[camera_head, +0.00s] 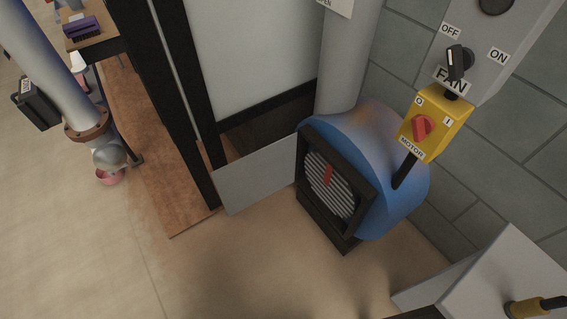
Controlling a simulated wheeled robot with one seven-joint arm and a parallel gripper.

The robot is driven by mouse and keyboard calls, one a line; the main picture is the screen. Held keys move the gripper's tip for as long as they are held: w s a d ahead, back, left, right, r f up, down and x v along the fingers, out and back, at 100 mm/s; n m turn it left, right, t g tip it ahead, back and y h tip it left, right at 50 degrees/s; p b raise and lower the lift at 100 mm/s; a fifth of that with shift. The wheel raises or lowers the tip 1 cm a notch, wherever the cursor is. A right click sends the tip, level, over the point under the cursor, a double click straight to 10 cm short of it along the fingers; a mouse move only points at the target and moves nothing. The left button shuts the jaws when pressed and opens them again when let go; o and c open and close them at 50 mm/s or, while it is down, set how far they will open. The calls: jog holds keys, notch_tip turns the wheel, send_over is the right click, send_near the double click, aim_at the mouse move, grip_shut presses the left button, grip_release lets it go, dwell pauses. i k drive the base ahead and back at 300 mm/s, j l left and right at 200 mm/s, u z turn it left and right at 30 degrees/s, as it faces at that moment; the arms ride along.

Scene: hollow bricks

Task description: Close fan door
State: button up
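The fan (385,200) is a blue rounded housing on the floor with a square black front frame. Pale slats fill the frame, and a small red piece (328,174) shows in front of them. A flat grey panel (255,178), which looks like the fan door, stands out to the left from the frame's left side. It is swung open, leaving the slatted front uncovered. The panel's left end is close to a black post; I cannot tell whether they touch. My gripper is not in view.
A yellow motor switch box (432,122) with a red knob and a grey fan switch panel (490,60) are above the fan. A grey pipe (348,60) rises behind it. A pale grey box (490,280) is at lower right. The floor (270,265) before the fan is clear.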

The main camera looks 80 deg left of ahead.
aim_at(243, 183)
jog(key=k+j+u, duration=0.2)
jog(key=j, duration=0.25)
jog(key=k+j+u, duration=0.2)
jog(key=j, duration=0.2)
jog(key=j+u, duration=0.2)
jog(key=j, duration=0.25)
jog(key=k+j+u, duration=0.2)
jog(key=j, duration=0.3)
jog(key=k+j, duration=0.1)
jog(key=j, duration=0.3)
jog(key=k+j, duration=0.1)
jog(key=j, duration=0.3)
jog(key=k+j, duration=0.15)
jog(key=j, duration=0.25)
jog(key=i+z, duration=0.15)
jog(key=i, duration=0.15)
jog(key=k, duration=0.1)
jog(key=l+u, duration=0.15)
jog(key=u, duration=0.3)
jog(key=k+l+u, duration=0.1)
jog(key=u, duration=0.3)
jog(key=k+u, duration=0.15)
jog(key=u, duration=0.3)
